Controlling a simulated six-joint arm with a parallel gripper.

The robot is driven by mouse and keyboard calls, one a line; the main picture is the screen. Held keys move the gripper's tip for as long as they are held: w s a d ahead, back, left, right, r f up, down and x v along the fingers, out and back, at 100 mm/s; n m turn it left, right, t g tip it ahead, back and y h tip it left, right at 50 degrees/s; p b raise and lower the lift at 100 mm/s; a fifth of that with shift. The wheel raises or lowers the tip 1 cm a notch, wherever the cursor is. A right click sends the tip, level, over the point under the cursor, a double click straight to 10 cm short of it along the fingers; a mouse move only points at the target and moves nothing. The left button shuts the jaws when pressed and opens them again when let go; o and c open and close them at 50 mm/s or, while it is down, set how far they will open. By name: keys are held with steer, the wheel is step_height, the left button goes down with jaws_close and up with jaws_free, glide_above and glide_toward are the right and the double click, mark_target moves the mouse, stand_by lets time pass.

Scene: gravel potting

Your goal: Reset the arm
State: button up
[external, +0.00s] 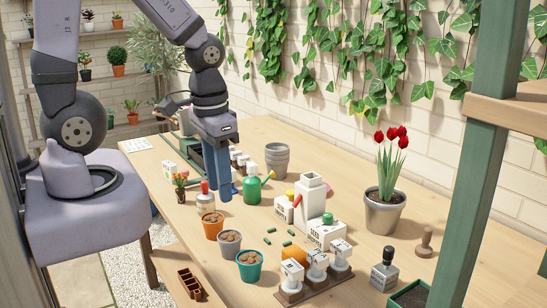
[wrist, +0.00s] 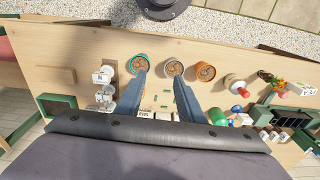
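My gripper (external: 220,194) hangs above the wooden table, pointing down, behind the row of three small pots in the external view. Its two blue fingers stand apart with nothing between them; in the wrist view the gap (wrist: 160,82) is clear. An orange pot (external: 211,230), a grey pot (external: 228,248) and a teal pot (external: 250,271) stand upright along the table's near side, each holding brown pebbles. In the wrist view the teal pot (wrist: 133,57), the grey pot (wrist: 174,76) and the orange pot (wrist: 205,80) lie beyond the fingers.
A green watering can (external: 252,191), stacked grey pots (external: 277,162) and white labelled boxes stand beyond my gripper. A tulip pot (external: 383,217) stands at the right. A wooden rack (external: 290,295) holds white labelled items at the front. Several small green pieces lie mid-table.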

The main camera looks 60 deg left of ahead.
steer(key=s, duration=0.3)
steer(key=shift+d+r+g, duration=0.2)
steer(key=shift+r+g, duration=0.05)
steer(key=shift+g, duration=0.15)
